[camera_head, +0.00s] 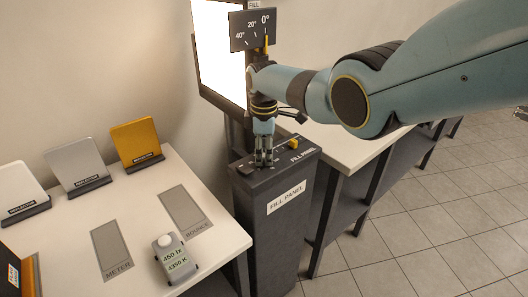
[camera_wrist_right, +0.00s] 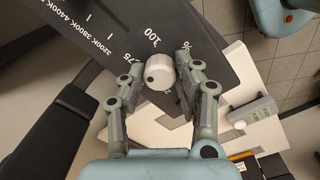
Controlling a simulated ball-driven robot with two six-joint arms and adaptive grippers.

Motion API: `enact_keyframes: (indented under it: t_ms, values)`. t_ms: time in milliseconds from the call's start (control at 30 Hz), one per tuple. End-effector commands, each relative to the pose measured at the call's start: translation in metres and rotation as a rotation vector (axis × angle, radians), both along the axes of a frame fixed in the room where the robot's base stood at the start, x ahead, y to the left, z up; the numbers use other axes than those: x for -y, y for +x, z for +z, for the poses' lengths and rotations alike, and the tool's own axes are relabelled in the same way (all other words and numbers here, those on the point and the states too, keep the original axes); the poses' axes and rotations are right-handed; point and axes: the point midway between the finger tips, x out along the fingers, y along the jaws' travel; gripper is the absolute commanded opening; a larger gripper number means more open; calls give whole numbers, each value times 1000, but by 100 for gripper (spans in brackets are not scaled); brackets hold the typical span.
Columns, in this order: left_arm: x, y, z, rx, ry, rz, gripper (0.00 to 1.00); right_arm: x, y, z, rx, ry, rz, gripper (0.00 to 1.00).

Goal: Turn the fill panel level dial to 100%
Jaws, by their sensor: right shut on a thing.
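The fill panel (camera_head: 286,198) is a dark pedestal with a sloped control top. My right gripper (camera_head: 264,163) reaches down onto that top and hides the level dial in the head view. In the right wrist view the level dial (camera_wrist_right: 160,70) is a white round knob between the fingers of my right gripper (camera_wrist_right: 161,78), which is shut on it. The printed marks 75 and 100 show beside the knob. A small dark spot is on the knob, but I cannot tell exactly which mark it points at. My left gripper is in neither view.
A yellow control (camera_head: 293,144) sits on the same panel top. A lit panel (camera_head: 220,55) and an angle scale (camera_head: 252,29) stand behind. The left table (camera_head: 140,212) holds a light meter (camera_head: 170,252) and several upright reflector cards. Tiled floor is free at right.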

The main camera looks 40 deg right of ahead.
Motion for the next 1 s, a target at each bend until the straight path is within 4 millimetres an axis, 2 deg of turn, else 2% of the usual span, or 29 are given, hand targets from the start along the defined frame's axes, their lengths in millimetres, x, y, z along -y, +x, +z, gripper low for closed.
enact_keyframes:
  t_ms: [1000]
  values:
    - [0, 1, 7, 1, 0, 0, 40, -1, 0, 0, 0, 0, -916, 0]
